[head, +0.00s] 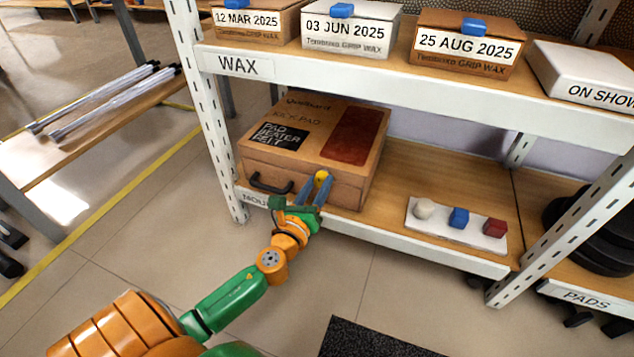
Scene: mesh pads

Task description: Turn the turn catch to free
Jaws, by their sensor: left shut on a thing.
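A brown case (300,118) with a dark label and a red panel on its lid sits on the lower shelf. The lid is down. A black handle (268,185) is on its front face. A yellow turn catch (321,176) shows on the front face, right of the handle. My left gripper (318,187) is at the front of the case, its blue-grey fingers shut on the catch. The fingers hide part of the catch, and I cannot tell its exact angle. My right gripper is not in view.
A white tray (430,228) with white, blue and red blocks lies right of the case. The upper shelf edge (420,90) overhangs, bearing several boxes. A metal upright (205,110) stands left of the case. Open floor (130,240) lies in front.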

